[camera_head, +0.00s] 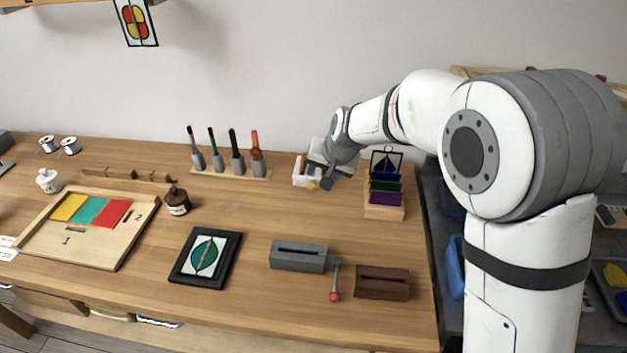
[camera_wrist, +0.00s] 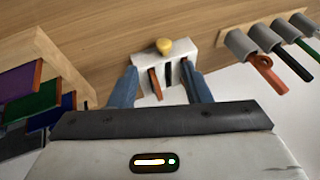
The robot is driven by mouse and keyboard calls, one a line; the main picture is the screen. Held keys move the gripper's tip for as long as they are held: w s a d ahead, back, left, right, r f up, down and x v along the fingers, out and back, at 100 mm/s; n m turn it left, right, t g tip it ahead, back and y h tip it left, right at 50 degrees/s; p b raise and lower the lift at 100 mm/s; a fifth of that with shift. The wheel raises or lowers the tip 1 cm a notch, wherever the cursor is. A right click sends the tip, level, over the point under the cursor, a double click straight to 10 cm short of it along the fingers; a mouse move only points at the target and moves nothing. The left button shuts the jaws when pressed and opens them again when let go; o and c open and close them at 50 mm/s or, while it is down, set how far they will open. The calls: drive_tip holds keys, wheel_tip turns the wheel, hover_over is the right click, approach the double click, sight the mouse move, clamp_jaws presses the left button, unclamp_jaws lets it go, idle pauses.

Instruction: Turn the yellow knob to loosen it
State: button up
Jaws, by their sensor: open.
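The yellow knob (camera_wrist: 164,46) sits on the edge of a small white block (camera_wrist: 172,65) in the wrist view. The knob lies beyond the fingertips. I cannot tell whether the fingers touch the block. A reddish-brown piece and a dark slot show on the block's near face.
A wooden rack with several handled tools (camera_head: 237,164) stands left of the block. A wooden holder with coloured panes (camera_head: 384,211) stands to its right. A grey slotted block (camera_head: 299,261) and a brown one (camera_head: 382,288) lie in front. The table between is clear.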

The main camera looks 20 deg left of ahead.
sight(312, 184)
drive_tip(key=x, duration=0.8)
drive_tip(key=shift+a, duration=0.3)
drive_tip(key=shift+s, duration=0.1)
drive_tip(key=shift+c, duration=0.5)
clamp_jaws()
drive_tip(key=shift+p, duration=0.4)
drive_tip(key=shift+r+p, duration=0.2)
drive_tip(key=shift+p, duration=0.55)
